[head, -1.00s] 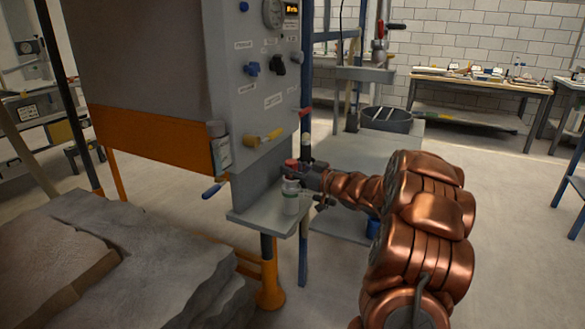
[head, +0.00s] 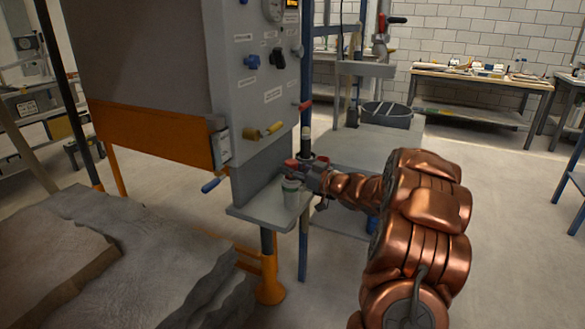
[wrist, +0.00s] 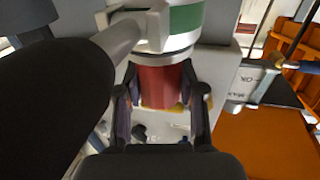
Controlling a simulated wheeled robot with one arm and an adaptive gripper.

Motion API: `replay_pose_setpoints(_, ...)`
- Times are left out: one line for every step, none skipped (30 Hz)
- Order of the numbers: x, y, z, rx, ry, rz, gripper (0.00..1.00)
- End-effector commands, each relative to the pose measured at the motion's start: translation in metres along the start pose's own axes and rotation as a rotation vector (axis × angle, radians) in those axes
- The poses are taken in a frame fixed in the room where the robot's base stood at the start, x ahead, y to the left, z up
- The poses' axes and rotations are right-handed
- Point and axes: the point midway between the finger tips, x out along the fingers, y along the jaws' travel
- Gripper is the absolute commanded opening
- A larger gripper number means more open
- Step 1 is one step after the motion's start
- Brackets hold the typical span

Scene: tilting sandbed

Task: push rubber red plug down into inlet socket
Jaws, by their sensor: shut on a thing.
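The red plug (head: 291,165) is at the top of a pale, upright cylindrical fitting (head: 291,194) on the grey ledge, apparently the inlet socket. My gripper (head: 303,167) reaches in from the right and is shut around the plug. In the wrist view, the red plug (wrist: 158,87) sits between my two gripper fingers (wrist: 160,100). Its end meets a white fitting with a green band (wrist: 185,22). A pale side pipe (wrist: 118,38) joins that fitting. How deep the plug sits is hidden.
A grey panel (head: 268,95) with knobs and a yellow handle (head: 252,135) rises behind the ledge (head: 262,208). The rough sandbed (head: 60,260) is at lower left. A black bucket (head: 386,115) stands farther back. Open floor lies at right.

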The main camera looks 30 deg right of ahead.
Motion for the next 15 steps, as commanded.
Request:
replay_pose_setpoints(-0.0001,0.0001,0.0010,0.000,0.001,0.000,0.00)
replay_pose_setpoints(-0.0001,0.0001,0.0017,0.000,0.001,0.000,0.00)
replay_pose_setpoints(0.0000,0.0001,0.0015,0.000,0.001,0.000,0.41)
replay_pose_setpoints(-0.0001,0.0001,0.0012,-0.001,0.001,0.000,0.44)
replay_pose_setpoints(-0.0001,0.0001,0.0011,-0.001,0.001,0.000,0.47)
replay_pose_setpoints(-0.0001,0.0001,0.0011,-0.001,0.001,0.000,0.51)
replay_pose_setpoints(-0.0001,0.0001,0.0011,-0.001,0.001,0.000,0.55)
replay_pose_setpoints(-0.0001,0.0001,0.0012,-0.001,0.001,0.000,0.58)
replay_pose_setpoints(-0.0001,0.0001,0.0012,-0.001,0.001,0.000,0.62)
replay_pose_setpoints(0.0000,0.0000,0.0013,-0.001,0.000,0.000,0.65)
replay_pose_setpoints(0.0000,0.0000,0.0013,-0.001,0.000,0.000,0.68)
replay_pose_setpoints(0.0000,0.0000,0.0013,-0.001,0.000,0.000,0.68)
replay_pose_setpoints(0.0000,0.0000,0.0013,-0.001,0.000,0.000,0.68)
replay_pose_setpoints(-0.0001,0.0000,0.0013,-0.001,0.000,0.000,0.68)
replay_pose_setpoints(-0.0001,0.0000,0.0013,-0.001,0.000,0.000,0.68)
